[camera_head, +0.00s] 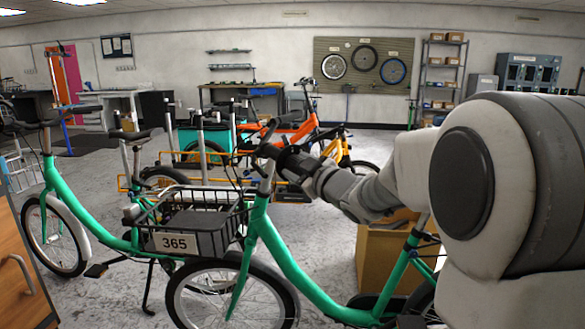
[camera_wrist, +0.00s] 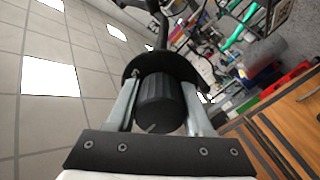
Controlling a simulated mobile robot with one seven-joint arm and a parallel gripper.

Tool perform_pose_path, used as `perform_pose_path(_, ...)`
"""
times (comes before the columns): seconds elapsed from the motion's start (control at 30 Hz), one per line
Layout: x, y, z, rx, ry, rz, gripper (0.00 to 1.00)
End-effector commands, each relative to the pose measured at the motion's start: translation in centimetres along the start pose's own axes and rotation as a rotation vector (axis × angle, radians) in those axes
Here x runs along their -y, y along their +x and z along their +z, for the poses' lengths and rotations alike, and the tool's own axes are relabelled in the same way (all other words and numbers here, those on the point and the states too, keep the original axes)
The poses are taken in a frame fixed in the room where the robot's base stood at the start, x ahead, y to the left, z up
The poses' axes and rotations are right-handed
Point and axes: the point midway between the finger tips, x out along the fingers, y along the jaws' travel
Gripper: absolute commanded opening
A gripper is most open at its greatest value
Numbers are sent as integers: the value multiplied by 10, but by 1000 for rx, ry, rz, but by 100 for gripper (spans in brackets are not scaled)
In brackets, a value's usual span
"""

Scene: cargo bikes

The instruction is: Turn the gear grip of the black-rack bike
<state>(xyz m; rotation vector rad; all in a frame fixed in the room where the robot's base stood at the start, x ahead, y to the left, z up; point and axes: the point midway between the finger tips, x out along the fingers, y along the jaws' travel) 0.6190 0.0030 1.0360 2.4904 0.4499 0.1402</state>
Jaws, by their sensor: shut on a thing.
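The green bike (camera_head: 287,262) with the black front rack (camera_head: 226,242) and its "365" plate stands in the lower middle of the head view. My gripper (camera_head: 280,156) is at its handlebar, reaching in from the right. In the wrist view the gear grip (camera_wrist: 160,102) is a black ribbed cylinder in front of a round dark flange. My gripper's two fingers (camera_wrist: 159,108) are closed against its two sides. A short pale mark shows at the near end of the grip. In the head view my gripper and the dark handlebar parts hide most of the grip.
Another green bike (camera_head: 52,178) stands close on the left. A wooden cabinet (camera_head: 20,262) is at the lower left edge. A brown box (camera_head: 373,262) stands behind the bike, below my arm.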

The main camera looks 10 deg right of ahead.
Motion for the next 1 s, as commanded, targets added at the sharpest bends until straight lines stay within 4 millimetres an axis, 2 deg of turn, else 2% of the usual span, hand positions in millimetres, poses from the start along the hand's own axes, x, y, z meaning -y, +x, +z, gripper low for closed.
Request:
perform_pose_path(0.43,0,0,1,2,-13,-1,0)
perform_pose_path(0.47,0,0,1,2,-13,-1,53)
perform_pose_path(0.6,0,0,1,2,-12,-1,78)
perform_pose_path(0.63,0,0,1,2,-12,-1,82)
perform_pose_path(1.0,-1,-5,0,2,-11,0,82)
